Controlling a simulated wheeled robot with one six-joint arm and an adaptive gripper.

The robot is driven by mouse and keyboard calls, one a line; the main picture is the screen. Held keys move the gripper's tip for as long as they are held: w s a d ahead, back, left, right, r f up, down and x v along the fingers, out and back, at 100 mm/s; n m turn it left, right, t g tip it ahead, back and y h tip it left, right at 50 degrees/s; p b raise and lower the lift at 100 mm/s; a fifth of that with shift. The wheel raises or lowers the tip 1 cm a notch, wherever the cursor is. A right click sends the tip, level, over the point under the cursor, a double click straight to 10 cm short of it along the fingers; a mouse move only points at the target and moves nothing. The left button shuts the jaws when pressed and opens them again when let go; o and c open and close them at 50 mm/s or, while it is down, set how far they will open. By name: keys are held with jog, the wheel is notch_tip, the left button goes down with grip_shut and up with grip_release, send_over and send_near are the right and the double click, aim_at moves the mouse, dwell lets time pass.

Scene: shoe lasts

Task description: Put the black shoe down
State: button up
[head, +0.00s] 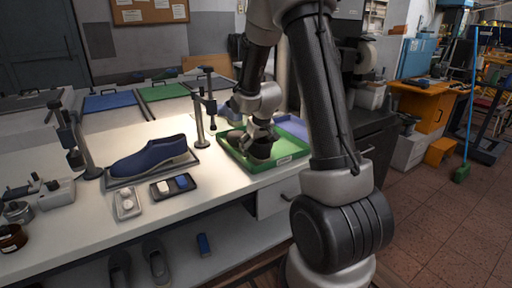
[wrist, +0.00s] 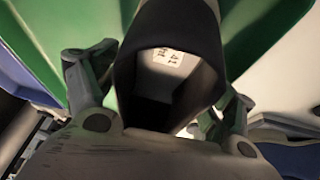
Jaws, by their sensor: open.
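The black shoe (head: 261,151) sits in the green tray (head: 283,161) on the white workbench in the head view. In the wrist view the black shoe (wrist: 172,30) fills the middle, with its opening towards me and a pale label inside. My gripper (head: 262,134) is right at the shoe, over the green tray. In the wrist view my gripper (wrist: 157,84) is open, with one finger on each side of the shoe. Whether the fingers still touch it cannot be told. The shoe's underside is hidden.
A blue shoe (head: 152,158) rests on a dark tray to the left. A small dark tray (head: 172,187) stands in front of it. A clamp stand (head: 199,120) rises left of the green tray, and a blue tray (head: 293,125) lies behind right.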

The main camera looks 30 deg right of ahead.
jog(key=d+v, duration=0.1)
jog(key=v, duration=1.1)
jog(key=s+a+r, duration=0.2)
jog(key=s+r, duration=0.1)
jog(key=s, duration=0.5)
jog(key=s+a+r, duration=0.3)
jog(key=s, duration=0.6)
jog(key=s+a+r, duration=0.2)
jog(key=s+r, duration=0.2)
jog(key=s, duration=0.5)
jog(key=shift+s+a+y, duration=0.15)
jog(key=shift+a+y, duration=0.05)
jog(key=shift+y, duration=0.2)
